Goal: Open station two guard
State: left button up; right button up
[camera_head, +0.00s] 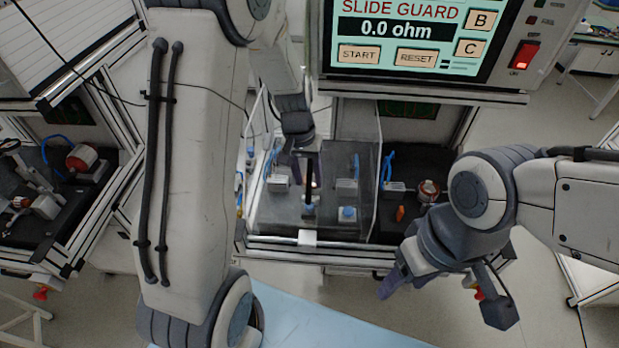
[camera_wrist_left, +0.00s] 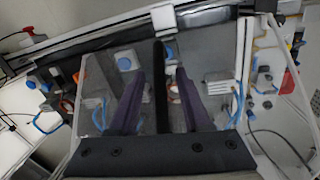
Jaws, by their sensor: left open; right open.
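The slide guard (camera_head: 350,150) is a clear box over the middle station, below the screen, with a black upright handle (camera_head: 310,200). It covers the left and middle of the station's dark bed; the right part lies uncovered. My left gripper (camera_head: 306,166) reaches down at the handle. In the left wrist view the handle (camera_wrist_left: 160,100) stands between the two spread purple fingers of this gripper (camera_wrist_left: 160,72), with a gap on each side. My right gripper (camera_head: 390,287) is at the station's front right, away from the guard, with one purple finger clearly visible.
A screen (camera_head: 408,40) above the station reads "SLIDE GUARD" and "0.0 ohm". A red-ended part (camera_head: 429,188) and an orange piece (camera_head: 400,213) lie right of the guard. A rail (camera_head: 290,242) runs along the front. Another station (camera_head: 60,200) stands at left.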

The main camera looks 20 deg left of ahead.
pick_arm(q)
jog(key=shift+d+f, duration=0.1)
jog(key=shift+f, duration=0.8)
grip_shut()
jog(key=shift+r, duration=0.1)
dwell(0.7)
